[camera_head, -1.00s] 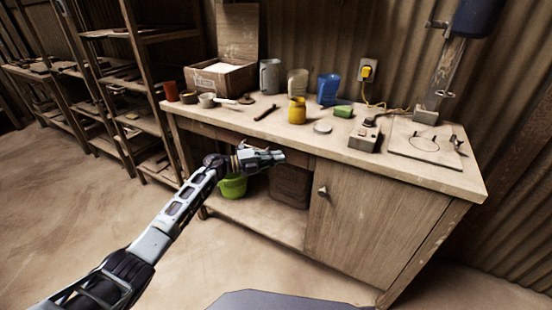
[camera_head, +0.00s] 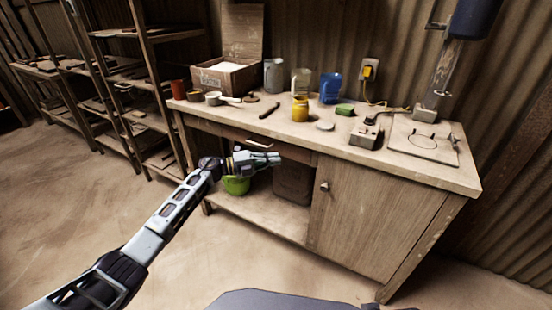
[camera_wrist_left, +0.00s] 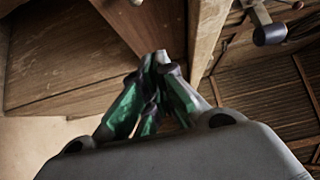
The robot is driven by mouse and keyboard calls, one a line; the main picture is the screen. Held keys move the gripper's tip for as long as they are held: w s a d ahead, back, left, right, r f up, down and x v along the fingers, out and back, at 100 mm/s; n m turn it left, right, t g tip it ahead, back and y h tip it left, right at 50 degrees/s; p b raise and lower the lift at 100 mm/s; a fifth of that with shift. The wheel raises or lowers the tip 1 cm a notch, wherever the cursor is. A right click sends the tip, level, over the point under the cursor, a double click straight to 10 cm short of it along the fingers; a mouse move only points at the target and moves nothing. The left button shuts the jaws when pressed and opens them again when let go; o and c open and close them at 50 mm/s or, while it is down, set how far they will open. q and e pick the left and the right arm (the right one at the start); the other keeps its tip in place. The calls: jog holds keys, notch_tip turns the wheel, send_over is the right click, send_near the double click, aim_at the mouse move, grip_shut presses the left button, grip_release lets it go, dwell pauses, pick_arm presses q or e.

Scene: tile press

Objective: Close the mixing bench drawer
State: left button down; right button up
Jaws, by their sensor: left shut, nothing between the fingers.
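The mixing bench (camera_head: 400,160) is a worn wooden table with a cupboard at its right. Its drawer front (camera_head: 228,134) lies under the tabletop at the left, with a pale bar handle (camera_head: 259,145). The drawer looks about flush with the bench, but my arm and the shadow make its exact position hard to tell. My left gripper (camera_head: 278,159) is shut and empty, just below and in front of the handle. In the left wrist view its green fingertips (camera_wrist_left: 160,62) meet in front of brown wooden panels; contact is unclear. My right gripper is out of view.
Cups, a yellow jar (camera_head: 299,108), a blue jug (camera_head: 329,88) and a wooden box (camera_head: 225,76) stand on the bench. A green bucket (camera_head: 236,185) sits on the lower shelf, partly behind my gripper. Shelving (camera_head: 140,80) stands left; the floor in front is clear.

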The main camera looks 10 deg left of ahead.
pick_arm(q)
jog(key=p+v, duration=0.1)
jog(key=v, duration=0.8)
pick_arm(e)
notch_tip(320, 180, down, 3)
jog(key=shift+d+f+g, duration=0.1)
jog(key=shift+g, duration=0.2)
pick_arm(q)
jog(key=shift+f, duration=0.1)
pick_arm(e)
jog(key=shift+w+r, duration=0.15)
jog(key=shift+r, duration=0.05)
pick_arm(q)
jog(key=shift+w, duration=0.1)
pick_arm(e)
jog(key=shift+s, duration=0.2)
pick_arm(q)
jog(key=shift+d, duration=0.15)
